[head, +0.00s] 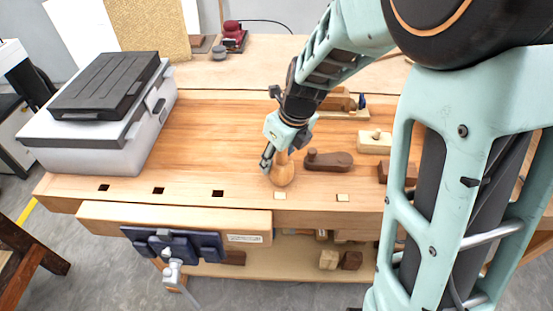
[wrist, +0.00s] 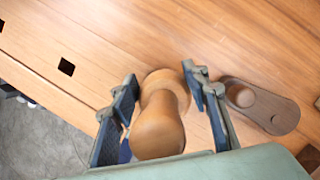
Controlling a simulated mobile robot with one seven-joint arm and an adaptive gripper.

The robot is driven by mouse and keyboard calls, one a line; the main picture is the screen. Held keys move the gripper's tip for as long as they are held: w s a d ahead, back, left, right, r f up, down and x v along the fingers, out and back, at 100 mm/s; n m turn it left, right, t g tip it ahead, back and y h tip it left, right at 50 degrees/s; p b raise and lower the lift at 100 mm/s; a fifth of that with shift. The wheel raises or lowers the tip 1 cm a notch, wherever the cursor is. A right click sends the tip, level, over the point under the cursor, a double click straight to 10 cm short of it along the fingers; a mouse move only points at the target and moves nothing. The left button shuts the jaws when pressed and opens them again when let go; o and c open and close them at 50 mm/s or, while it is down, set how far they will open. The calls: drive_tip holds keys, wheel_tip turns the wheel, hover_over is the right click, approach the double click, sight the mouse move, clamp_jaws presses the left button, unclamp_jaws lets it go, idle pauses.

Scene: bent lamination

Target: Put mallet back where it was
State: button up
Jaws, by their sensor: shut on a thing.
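The mallet (head: 282,174) is a turned, light-brown wooden piece with a rounded body, near the front edge of the workbench. It also shows in the wrist view (wrist: 160,128), with its rounded end toward the camera. My gripper (wrist: 160,80) is shut on the mallet, one finger on each side. In the head view my gripper (head: 270,158) comes down from above and partly covers the mallet's upper part. The mallet looks about upright at the bench top (head: 215,135); I cannot tell whether its base touches the wood.
A dark brown wooden tool (head: 328,161) lies close to the mallet's right. Wooden planes (head: 374,143) are farther right. A grey case with a black lid (head: 95,125) stands at the left. A blue vise (head: 172,243) is on the bench front. The bench's middle left is clear.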

sight(286, 165)
drive_tip(key=shift+f, duration=0.15)
drive_tip(key=o, duration=1.5)
drive_tip(key=shift+o, duration=0.2)
drive_tip(key=shift+r, duration=0.35)
drive_tip(key=p+v, duration=0.1)
drive_tip(key=v, duration=1)
drive_tip(key=shift+s+r+p, duration=0.15)
drive_tip(key=shift+r+p, duration=0.15)
drive_tip(key=shift+p, duration=0.1)
